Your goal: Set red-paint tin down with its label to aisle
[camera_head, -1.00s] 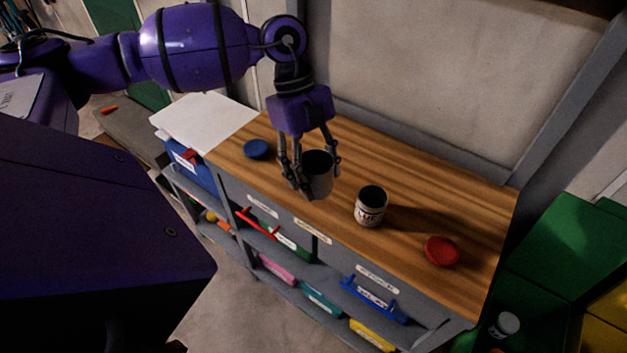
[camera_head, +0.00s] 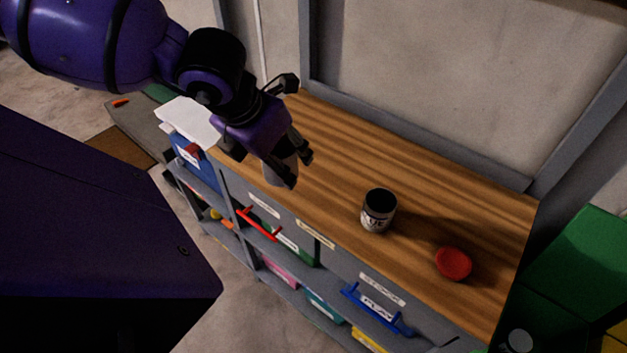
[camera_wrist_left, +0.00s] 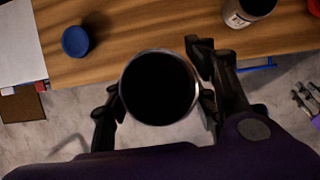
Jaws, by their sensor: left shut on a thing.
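My left gripper (camera_head: 288,170) is shut on a grey tin (camera_head: 280,173) with an open, dark top. The wrist view shows this held tin (camera_wrist_left: 158,87) between the fingers, overlapping the bench's front edge and the floor. Its label is not visible, so I cannot read whether it is the red-paint tin. A second open tin (camera_head: 378,211) stands upright on the wooden bench top (camera_head: 430,200); its front label seems to end in "UE". A red lid (camera_head: 453,263) lies to its right.
A blue lid (camera_wrist_left: 75,41) lies on the bench in the wrist view. White paper (camera_head: 190,120) is at the left end. Shelves with coloured bins and a blue handle (camera_head: 375,310) are below the front edge. Bare bench lies behind the standing tin.

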